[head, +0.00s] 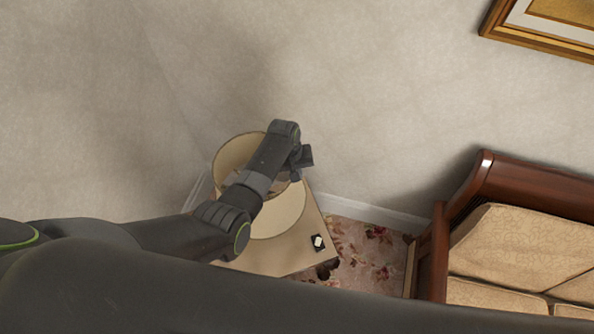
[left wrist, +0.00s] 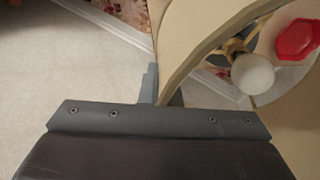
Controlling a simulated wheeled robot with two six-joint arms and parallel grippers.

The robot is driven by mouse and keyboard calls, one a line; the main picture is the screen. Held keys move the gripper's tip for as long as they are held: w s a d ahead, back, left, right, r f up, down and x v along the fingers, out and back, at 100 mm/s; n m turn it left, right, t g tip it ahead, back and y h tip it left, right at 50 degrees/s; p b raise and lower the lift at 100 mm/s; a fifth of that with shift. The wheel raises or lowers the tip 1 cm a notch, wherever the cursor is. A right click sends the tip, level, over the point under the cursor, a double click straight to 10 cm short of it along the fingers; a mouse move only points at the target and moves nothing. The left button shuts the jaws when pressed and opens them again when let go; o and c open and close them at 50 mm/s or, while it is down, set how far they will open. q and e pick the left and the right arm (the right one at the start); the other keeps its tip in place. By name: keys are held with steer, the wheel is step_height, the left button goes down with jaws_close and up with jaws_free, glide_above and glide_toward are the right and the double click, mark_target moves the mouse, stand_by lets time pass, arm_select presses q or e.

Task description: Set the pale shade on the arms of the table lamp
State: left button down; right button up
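The pale shade (head: 232,148) is a wide cream drum with an open top, tilted in the head view, over a tan table (head: 262,262). My left arm crosses in front of it and hides part of it. In the left wrist view the wall of the shade (left wrist: 200,62) runs between the fingers of my left gripper (left wrist: 163,92), which looks shut on it. Beyond the rim show the round white bulb of the table lamp (left wrist: 252,73) and tan lamp arms (left wrist: 234,46). I cannot tell whether the shade touches the arms. My right gripper is not in view.
A red faceted object (left wrist: 298,40) shows beside the bulb. A small dark item with a pale top (head: 318,242) sits at the table's right edge. A wooden sofa with tan cushions (head: 510,245) stands at right.

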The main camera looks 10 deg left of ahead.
arm_select(q)
steer(key=shift+f, duration=0.2)
stand_by(0.3)
steer(key=c, duration=1.6)
jaws_free()
steer(key=shift+r, duration=0.1)
steer(key=a+r, duration=0.1)
steer(key=r, duration=0.4)
steer(key=a+r+b, duration=0.1)
steer(key=r, duration=1.1)
steer(key=shift+s+a, duration=0.4)
steer(key=o, duration=0.6)
